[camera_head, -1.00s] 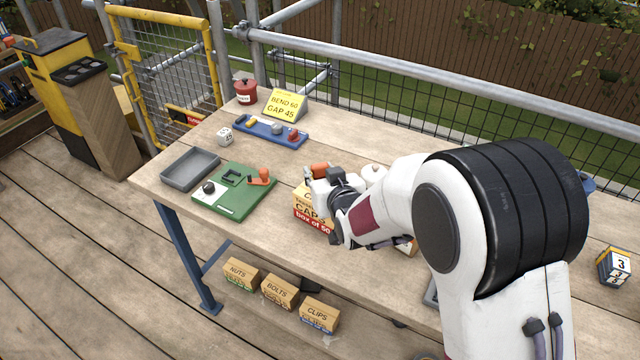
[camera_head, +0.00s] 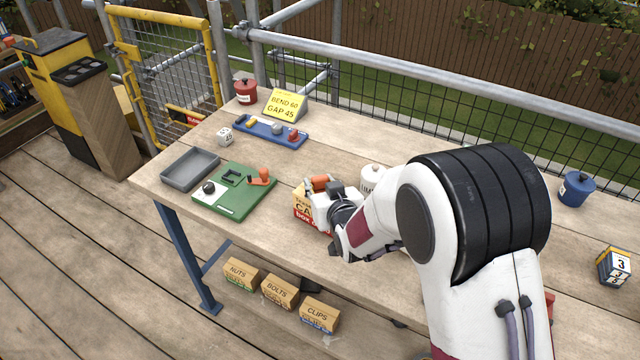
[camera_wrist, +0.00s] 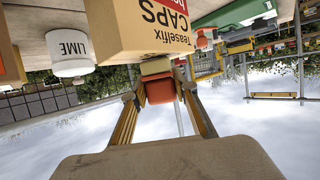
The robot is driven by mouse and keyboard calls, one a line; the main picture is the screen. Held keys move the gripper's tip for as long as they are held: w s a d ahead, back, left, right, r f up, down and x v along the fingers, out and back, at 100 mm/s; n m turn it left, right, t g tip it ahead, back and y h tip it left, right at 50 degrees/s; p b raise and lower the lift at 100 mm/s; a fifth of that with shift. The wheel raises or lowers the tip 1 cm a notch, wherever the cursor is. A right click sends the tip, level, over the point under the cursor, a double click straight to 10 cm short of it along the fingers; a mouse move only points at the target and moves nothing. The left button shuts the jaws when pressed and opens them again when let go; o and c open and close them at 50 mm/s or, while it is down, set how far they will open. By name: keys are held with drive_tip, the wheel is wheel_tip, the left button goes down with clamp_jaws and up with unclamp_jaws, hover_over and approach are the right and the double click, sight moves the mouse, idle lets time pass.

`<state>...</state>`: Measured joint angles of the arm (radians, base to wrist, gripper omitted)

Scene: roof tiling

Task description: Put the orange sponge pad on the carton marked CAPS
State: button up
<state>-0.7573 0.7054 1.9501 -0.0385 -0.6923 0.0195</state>
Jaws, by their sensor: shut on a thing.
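The orange sponge pad (camera_head: 320,183) is in my gripper (camera_head: 325,188), at the upper edge of the carton marked CAPS (camera_head: 301,206). In the wrist view, the orange pad (camera_wrist: 160,90) sits between the two fingers, with a tan block-like part (camera_wrist: 156,67) beside it. The carton (camera_wrist: 140,28) is right beside this, its printed face in sight. I cannot tell whether the pad touches the carton. My gripper and wrist cover the carton's right part in the head view.
A white LIME pot (camera_head: 372,176) stands close behind my wrist. A green board (camera_head: 236,192) with an orange-handled part and a grey tray (camera_head: 190,169) lie to the left. A blue rack (camera_head: 270,132), a yellow sign (camera_head: 284,104) and a blue pot (camera_head: 576,189) stand farther back.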

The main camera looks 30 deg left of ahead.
drive_tip(key=shift+f, duration=0.15)
drive_tip(key=o, duration=1.1)
drive_tip(key=shift+s+d+r, duration=0.4)
drive_tip(key=shift+d+r, duration=0.05)
drive_tip(key=v, duration=1)
drive_tip(key=shift+s+d, duration=0.2)
drive_tip(key=shift+r, duration=0.1)
